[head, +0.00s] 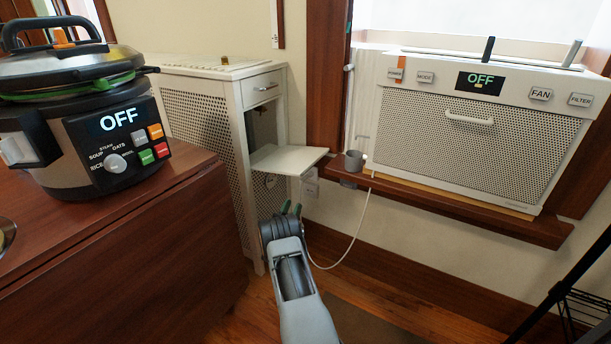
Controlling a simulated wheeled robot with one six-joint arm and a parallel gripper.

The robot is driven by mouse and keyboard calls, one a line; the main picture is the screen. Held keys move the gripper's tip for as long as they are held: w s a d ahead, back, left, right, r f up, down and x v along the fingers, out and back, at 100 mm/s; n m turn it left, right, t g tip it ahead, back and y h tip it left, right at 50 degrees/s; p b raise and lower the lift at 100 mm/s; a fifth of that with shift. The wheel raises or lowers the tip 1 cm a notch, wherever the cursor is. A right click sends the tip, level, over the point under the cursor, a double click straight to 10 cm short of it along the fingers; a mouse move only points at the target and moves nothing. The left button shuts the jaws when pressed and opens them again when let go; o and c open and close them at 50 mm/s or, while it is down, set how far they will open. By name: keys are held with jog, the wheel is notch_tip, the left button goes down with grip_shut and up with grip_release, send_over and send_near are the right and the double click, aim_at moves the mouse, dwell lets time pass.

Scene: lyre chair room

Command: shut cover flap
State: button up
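A white flap (289,159) sticks out flat, about level, from the open right-hand side of the white radiator cover (205,120). Above the flap is a dark opening, and a small drawer front with a handle (265,87) sits over that. The flap stands open. My gripper (291,209) is below and in front of the flap, apart from it in the picture.
A multicooker (85,115) reading OFF stands on the brown table (130,240) at left. A window air conditioner (475,125) sits on the wooden sill (460,208) at right. A grey cup (353,161) and a white cord (350,240) are near the flap's right edge. A dark rack (575,300) stands lower right.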

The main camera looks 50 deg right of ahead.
aim_at(292, 163)
jog(key=b+x, duration=0.3)
jog(key=x, duration=1)
grip_shut()
